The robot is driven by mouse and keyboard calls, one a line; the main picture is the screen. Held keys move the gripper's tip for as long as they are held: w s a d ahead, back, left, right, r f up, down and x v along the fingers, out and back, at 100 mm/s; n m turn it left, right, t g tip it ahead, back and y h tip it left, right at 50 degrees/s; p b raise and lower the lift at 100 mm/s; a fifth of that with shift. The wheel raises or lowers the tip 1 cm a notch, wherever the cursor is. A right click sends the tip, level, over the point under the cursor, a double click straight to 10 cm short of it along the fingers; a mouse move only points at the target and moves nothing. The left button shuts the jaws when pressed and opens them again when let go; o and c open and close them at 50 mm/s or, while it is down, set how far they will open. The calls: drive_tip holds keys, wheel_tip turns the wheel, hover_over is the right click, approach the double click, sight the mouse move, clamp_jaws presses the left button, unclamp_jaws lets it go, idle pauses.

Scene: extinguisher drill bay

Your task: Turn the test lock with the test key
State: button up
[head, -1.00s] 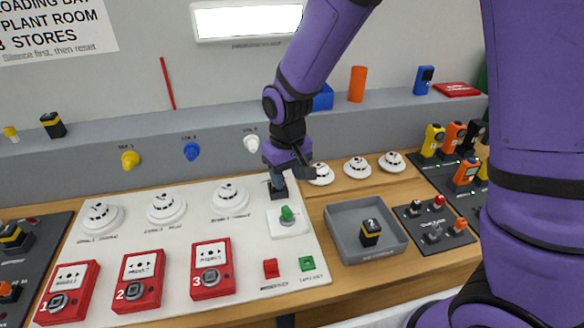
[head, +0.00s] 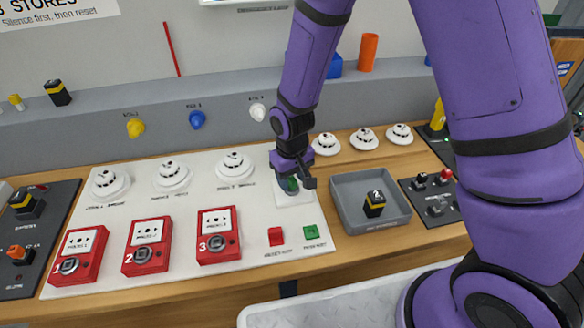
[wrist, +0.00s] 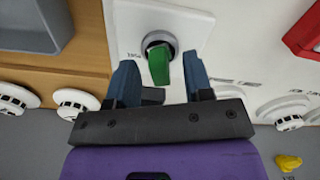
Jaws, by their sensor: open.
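The green test key (wrist: 161,66) sits in the round grey collar of the test lock (wrist: 158,40) on a white plate (wrist: 125,22) in the wrist view. In the head view, the key (head: 291,187) is partly hidden by my gripper (head: 294,181), which is directly over the lock. In the wrist view, my gripper (wrist: 160,75) is open, with one blue finger on each side of the key. Gaps show between the key and both fingers. I cannot tell how deep the key is between them.
A grey tray (head: 345,226) with a black-and-yellow block (head: 374,203) stands right of the lock. Red call points (head: 217,236), white detectors (head: 235,166), a red button (head: 276,236) and a green button (head: 311,232) surround it. The wooden strip left of the tray is narrow.

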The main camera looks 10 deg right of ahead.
drive_tip(key=shift+f, duration=0.25)
clamp_jaws()
drive_tip(key=shift+n, duration=1.2)
drive_tip(key=shift+n, duration=1.1)
